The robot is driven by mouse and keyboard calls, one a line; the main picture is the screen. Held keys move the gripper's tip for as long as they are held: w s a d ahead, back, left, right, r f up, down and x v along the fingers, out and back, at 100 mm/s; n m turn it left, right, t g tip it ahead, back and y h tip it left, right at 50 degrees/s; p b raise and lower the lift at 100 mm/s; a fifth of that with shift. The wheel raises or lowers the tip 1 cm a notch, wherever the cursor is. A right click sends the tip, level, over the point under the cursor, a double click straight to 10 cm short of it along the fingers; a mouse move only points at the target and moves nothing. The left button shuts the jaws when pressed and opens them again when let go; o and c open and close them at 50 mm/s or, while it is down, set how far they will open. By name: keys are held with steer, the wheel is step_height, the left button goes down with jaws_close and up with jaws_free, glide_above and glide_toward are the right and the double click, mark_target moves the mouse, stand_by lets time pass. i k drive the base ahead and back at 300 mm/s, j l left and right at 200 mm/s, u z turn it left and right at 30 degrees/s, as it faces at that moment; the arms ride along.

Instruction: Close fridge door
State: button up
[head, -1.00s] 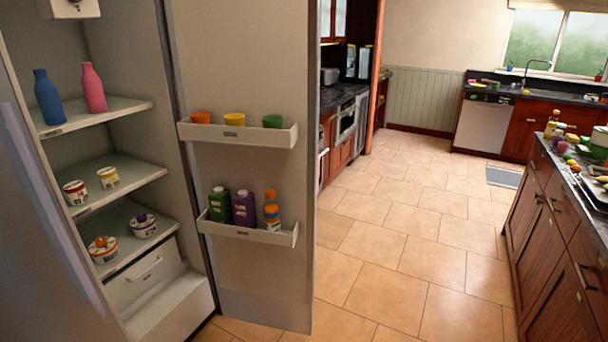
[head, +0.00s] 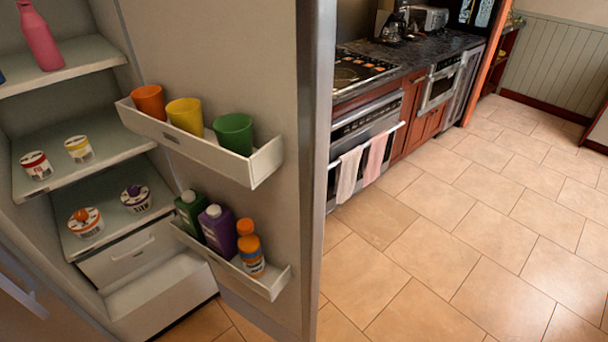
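The fridge door (head: 222,52) stands open, with its inner side facing me. Its edge runs upright near the middle of the head view. Its upper bin (head: 195,147) holds orange, yellow and green cups. Its lower bin (head: 232,271) holds a green carton, a purple bottle and an orange-capped bottle. The open fridge interior (head: 110,20) is at the left, with tubs and a pink bottle on its shelves. My gripper is not in view.
Tiled floor (head: 440,250) is clear to the right of the door. Beyond the door stand an oven (head: 360,135) with two hanging towels and a counter with a stovetop. A drawer (head: 130,252) sits low inside the fridge.

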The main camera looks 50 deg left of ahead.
mark_target(271, 63)
steer(key=i+u, duration=0.4)
steer(key=i, duration=0.15)
steer(key=i+l+u, duration=0.25)
steer(key=i+u, duration=0.4)
steer(key=u, duration=0.3)
steer(key=i+u, duration=0.2)
steer(key=u, duration=0.3)
steer(key=i+l+u, duration=0.15)
steer(key=u, duration=0.35)
steer(key=i+l+u, duration=0.15)
steer(key=u, duration=0.35)
steer(key=i+l+u, duration=0.1)
steer(key=l+u, duration=0.2)
steer(key=u, duration=0.2)
steer(key=i+l+u, duration=0.2)
steer(key=u, duration=0.15)
steer(key=i+l+u, duration=0.15)
steer(key=u, duration=0.25)
steer(key=i+l+u, duration=0.1)
steer(key=l+u, duration=0.25)
steer(key=k+l+u, duration=0.15)
steer(key=u, duration=1.3)
